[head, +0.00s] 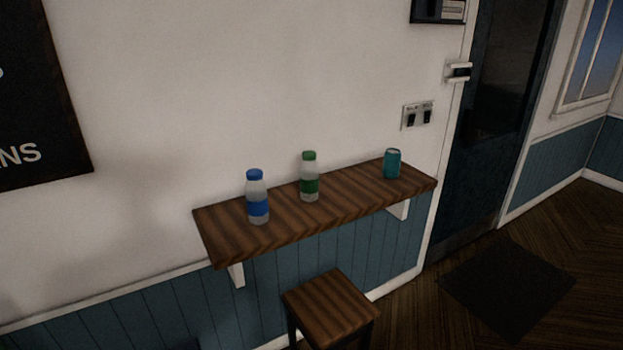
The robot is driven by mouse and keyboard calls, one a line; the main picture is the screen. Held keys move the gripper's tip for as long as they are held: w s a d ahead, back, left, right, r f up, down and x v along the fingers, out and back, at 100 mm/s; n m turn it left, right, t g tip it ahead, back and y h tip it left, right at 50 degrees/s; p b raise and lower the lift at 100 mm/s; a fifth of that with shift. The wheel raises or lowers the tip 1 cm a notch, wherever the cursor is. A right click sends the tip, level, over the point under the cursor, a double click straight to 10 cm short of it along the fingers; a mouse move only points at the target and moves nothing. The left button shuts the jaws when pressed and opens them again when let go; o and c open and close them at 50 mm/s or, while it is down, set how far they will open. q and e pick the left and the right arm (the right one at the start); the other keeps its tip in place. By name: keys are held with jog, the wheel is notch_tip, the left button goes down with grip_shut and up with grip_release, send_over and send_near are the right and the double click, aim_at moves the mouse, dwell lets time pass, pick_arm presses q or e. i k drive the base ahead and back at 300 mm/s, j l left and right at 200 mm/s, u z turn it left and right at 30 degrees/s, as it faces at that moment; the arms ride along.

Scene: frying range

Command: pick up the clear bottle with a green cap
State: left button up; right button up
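The clear bottle with a green cap (309,170) stands upright on a striped wooden wall shelf (345,200). It has a green label around its lower half. It stands near the middle of the shelf, between a blue-capped bottle and a teal can, apart from both. Neither of my grippers shows in the head view.
A clear bottle with a blue cap (257,198) stands to the left on the shelf, and a teal can (392,164) to the right. A wooden stool (331,306) stands below the shelf's front edge. A dark door (490,120) and floor mat (508,285) are at right.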

aim_at(309, 170)
jog(key=z, duration=0.15)
jog(key=u, duration=0.4)
jog(key=l+u, duration=0.3)
jog(key=u, duration=0.15)
jog(key=i+l+u, duration=0.1)
jog(key=l+u, duration=0.55)
jog(key=u, duration=0.25)
jog(key=k+l+u, duration=0.1)
jog(key=l+u, duration=0.2)
jog(key=u, duration=0.15)
